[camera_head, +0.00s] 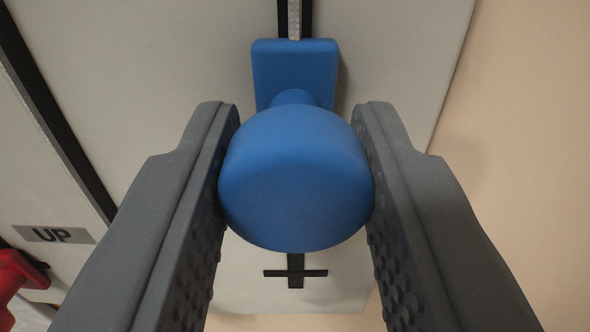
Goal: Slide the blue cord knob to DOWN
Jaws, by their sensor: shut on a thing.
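The blue cord knob (295,180) is in the middle of the view, a rounded knob on a short neck. Behind it is its blue base block (294,62), which sits on a dark vertical track (283,15) with a grey cord. My gripper (297,170) is shut on the knob, one grey finger at its left side and one at its right. A dark cross mark (296,273) shows on the track just below the knob. Part of the track is hidden behind the knob. No DOWN label is in view.
The track runs on a pale panel (400,60) with a beige wall (520,150) at the right.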

